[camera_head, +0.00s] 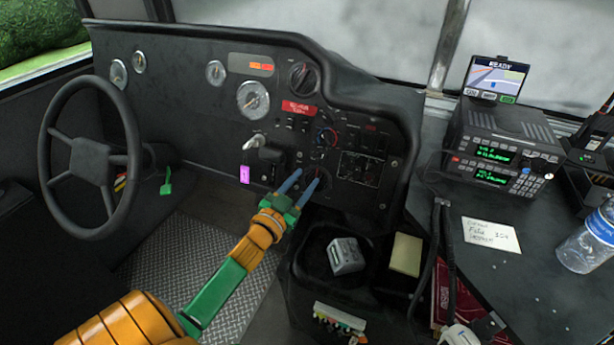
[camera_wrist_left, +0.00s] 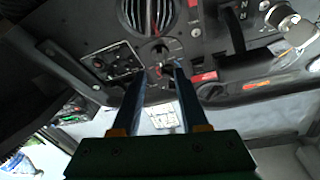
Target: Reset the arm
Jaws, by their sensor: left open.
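My left arm comes in from the lower left in the head view, in orange and green. My left gripper (camera_head: 301,182) is open, with two blue-grey fingers parallel and apart, pointing at the lower part of the dashboard (camera_head: 215,130). In the left wrist view the left gripper (camera_wrist_left: 160,82) shows its two fingers with nothing between them. Their tips appear close to the switch and knob area of the panel; whether they touch it I cannot tell. My right gripper is in neither view.
A steering wheel (camera_head: 88,160) stands at the left. A radio unit (camera_head: 505,150), a small screen (camera_head: 496,80), a paper note (camera_head: 491,235) and a water bottle (camera_head: 590,240) are at the right. A console tray holds a grey box (camera_head: 346,256). Open floor (camera_head: 190,262) lies below the dashboard.

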